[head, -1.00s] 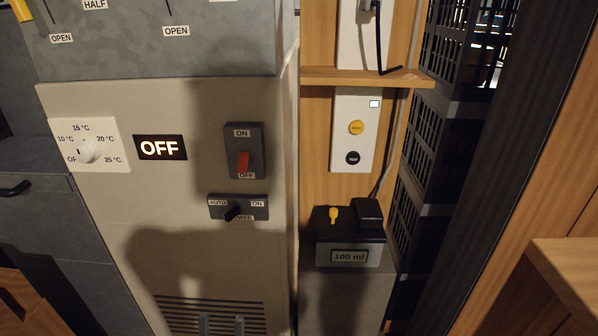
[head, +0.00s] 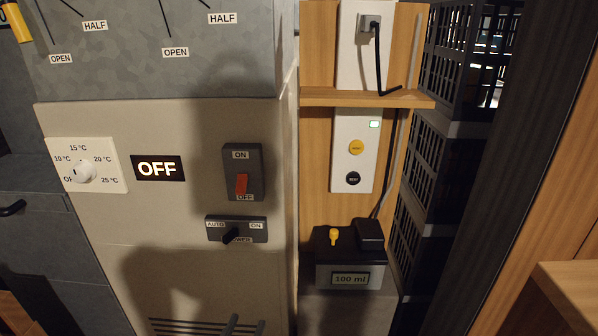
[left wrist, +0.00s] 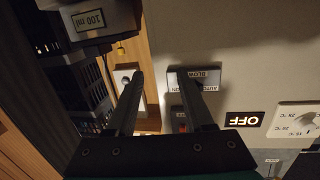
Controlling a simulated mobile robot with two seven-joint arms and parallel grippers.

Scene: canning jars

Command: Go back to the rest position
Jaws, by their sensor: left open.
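My left gripper (head: 246,321) shows at the bottom edge of the head view, only its finger ends visible, in front of the vent slots of the beige panel (head: 90,225). In the left wrist view, the left gripper (left wrist: 159,74) has its two fingers apart with nothing between them. The left wrist picture is upside down. The fingers point toward the panel and appear apart from it, though the gap is hard to judge. My right gripper is not in view.
The panel carries a temperature dial (head: 83,171), a lit OFF display (head: 158,168), a red rocker switch (head: 242,185) and a rotary switch (head: 237,230). To the right are a black box reading 100 ml (head: 350,279), a wooden shelf (head: 365,97) and dark crates (head: 425,170).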

